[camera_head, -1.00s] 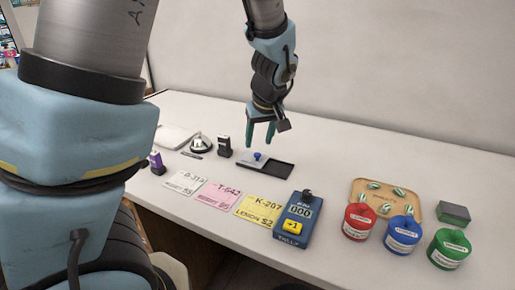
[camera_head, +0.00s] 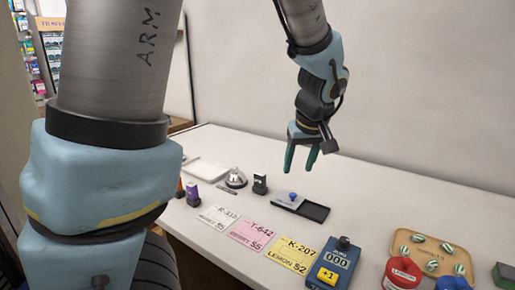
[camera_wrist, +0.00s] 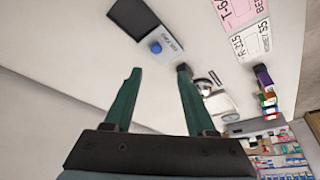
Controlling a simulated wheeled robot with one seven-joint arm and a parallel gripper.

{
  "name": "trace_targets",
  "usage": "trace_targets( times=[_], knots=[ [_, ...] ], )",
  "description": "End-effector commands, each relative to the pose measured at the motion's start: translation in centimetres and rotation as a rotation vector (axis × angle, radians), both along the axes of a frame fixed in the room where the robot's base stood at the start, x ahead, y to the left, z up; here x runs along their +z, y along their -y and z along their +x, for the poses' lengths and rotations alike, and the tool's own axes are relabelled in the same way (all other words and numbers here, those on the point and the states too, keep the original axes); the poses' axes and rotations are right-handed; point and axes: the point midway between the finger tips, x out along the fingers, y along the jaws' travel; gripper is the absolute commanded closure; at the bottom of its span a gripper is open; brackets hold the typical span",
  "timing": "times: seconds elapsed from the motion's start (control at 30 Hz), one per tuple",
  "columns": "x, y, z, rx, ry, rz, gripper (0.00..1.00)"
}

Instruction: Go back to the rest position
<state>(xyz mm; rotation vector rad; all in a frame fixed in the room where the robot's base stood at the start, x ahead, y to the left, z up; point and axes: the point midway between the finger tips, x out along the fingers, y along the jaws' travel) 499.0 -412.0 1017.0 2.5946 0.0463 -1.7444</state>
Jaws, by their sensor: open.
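My gripper (camera_head: 301,160) is open and empty, with its two green fingers apart. It hangs in the air above the counter, above and behind the tray with the blue knob (camera_head: 293,197). In the wrist view the open fingers (camera_wrist: 158,95) show from behind, with nothing between them but the counter top and the tray's blue knob (camera_wrist: 155,47) beyond.
On the counter (camera_head: 350,215) lie white, pink (camera_head: 252,235) and yellow (camera_head: 291,255) cards, a blue tally counter (camera_head: 335,265), a bell (camera_head: 236,178) and a wooden tray (camera_head: 400,238) with striped sweets. A red jar (camera_head: 402,274) stands at the front right. The back middle is clear.

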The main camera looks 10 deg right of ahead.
Motion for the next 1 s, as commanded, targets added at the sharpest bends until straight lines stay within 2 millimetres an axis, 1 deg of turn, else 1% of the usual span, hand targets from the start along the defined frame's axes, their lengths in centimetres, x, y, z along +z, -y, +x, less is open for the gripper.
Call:
trace_targets(
  times=[0.07,0.17,0.2,0.33,0.5,0.7,0.83,0.9,1.0],
  knots=[
    [-0.4,-1.4,0.4,0.005,-0.016,0.005,0.44],
    [-1.2,-4.1,0.8,0.0,-0.052,0.017,0.44],
    [-1.6,-5.4,0.9,-0.004,-0.069,0.021,0.44],
    [-2.8,-9.6,1.0,-0.023,-0.123,0.028,0.44],
    [-4.1,-14.7,0.2,-0.051,-0.178,0.025,0.44],
    [-5.3,-20.0,-1.4,-0.084,-0.222,0.012,0.44],
    [-5.9,-22.6,-2.6,-0.104,-0.238,0.006,0.44],
    [-6.1,-23.6,-3.1,-0.112,-0.243,0.003,0.44],
    [-6.3,-24.5,-3.7,-0.123,-0.247,0.001,0.44]
  ],
)
